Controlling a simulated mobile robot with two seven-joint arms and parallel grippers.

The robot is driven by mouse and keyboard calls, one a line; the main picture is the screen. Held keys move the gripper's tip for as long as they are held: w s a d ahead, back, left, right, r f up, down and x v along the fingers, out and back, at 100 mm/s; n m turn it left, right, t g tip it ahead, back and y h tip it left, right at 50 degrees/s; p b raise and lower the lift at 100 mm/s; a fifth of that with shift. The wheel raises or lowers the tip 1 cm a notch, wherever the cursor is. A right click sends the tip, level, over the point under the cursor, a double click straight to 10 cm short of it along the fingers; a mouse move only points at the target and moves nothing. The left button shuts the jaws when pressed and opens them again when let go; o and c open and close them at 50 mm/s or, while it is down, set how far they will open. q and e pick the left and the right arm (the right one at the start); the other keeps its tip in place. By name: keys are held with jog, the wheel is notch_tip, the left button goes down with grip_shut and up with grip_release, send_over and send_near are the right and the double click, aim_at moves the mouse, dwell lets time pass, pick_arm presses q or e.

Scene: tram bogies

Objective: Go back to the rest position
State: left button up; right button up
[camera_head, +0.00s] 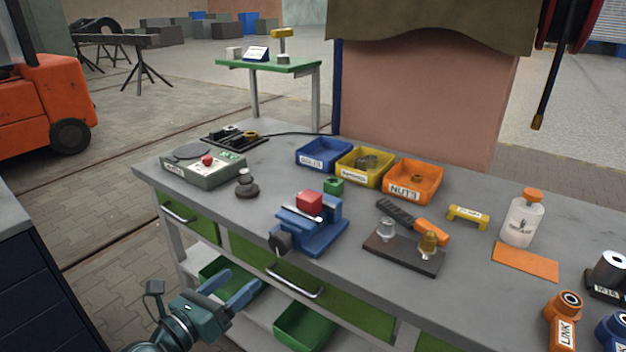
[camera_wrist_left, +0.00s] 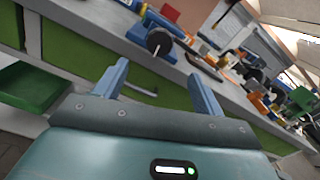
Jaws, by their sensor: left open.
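My left gripper (camera_head: 232,290) is low in front of the workbench (camera_head: 262,215), beside its green drawer fronts. Its two blue fingers are spread apart with nothing between them. In the left wrist view the open fingers (camera_wrist_left: 160,82) point toward the bench's front face and a drawer handle (camera_wrist_left: 141,91). My right gripper does not show in either view.
On the bench are a blue vise (camera_head: 318,236) with a red block (camera_head: 309,200), blue, yellow and orange bins (camera_head: 414,194), a scale (camera_head: 222,172) and a bottle (camera_head: 522,222). Green trays (camera_head: 303,325) sit on the lower shelf. A dark cabinet (camera_head: 35,285) stands left; floor lies between.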

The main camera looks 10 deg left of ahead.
pick_arm(q)
jog(key=s+d+f+m+g+p, duration=0.15)
jog(key=s+d+f+m, duration=0.3)
jog(key=m, duration=0.65)
jog(key=s+d+f+m+g, duration=0.25)
jog(key=s+d+m, duration=0.2)
jog(key=m, duration=0.55)
jog(key=s+f+m+g+y, duration=0.1)
jog(key=s+f+m+y, duration=0.3)
jog(key=m, duration=1.2)
jog(key=shift+s+d+f+m+g, duration=0.2)
jog(key=shift+s+f+m+g, duration=0.15)
jog(key=shift+s+f, duration=1.45)
